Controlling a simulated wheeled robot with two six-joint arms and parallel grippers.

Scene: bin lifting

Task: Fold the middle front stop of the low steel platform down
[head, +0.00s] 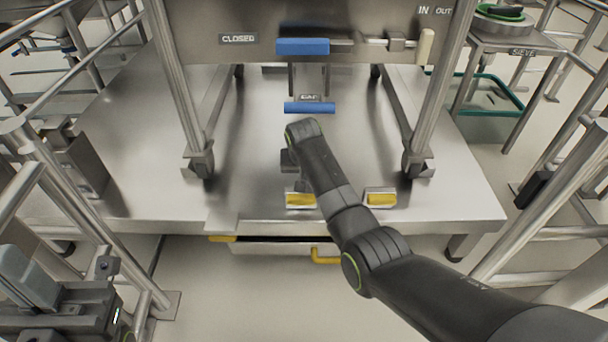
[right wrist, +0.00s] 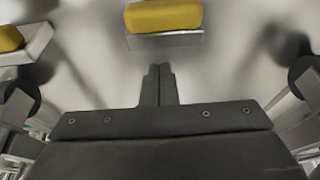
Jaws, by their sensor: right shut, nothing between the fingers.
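The low steel platform (head: 120,190) fills the middle of the head view. Two yellow-faced stops stand at its front edge: the middle front stop (head: 300,199) and a right one (head: 381,198). In the right wrist view the nearer yellow-faced stop (right wrist: 165,17) is at the top, upright, with another (right wrist: 10,38) at the left. My right gripper (right wrist: 158,70) is shut and empty, its tips apart from the nearer stop. In the head view my forearm partly hides it, just behind the middle stop. My left gripper (head: 85,305) is at the lower left; its fingers cannot be made out.
A wheeled steel frame with a blue handle (head: 303,46) and a lower blue bar (head: 309,107) stands on the platform. A yellow handle (head: 325,255) and a yellow piece (head: 222,239) show below the front edge. Steel rails (head: 80,215) flank both sides.

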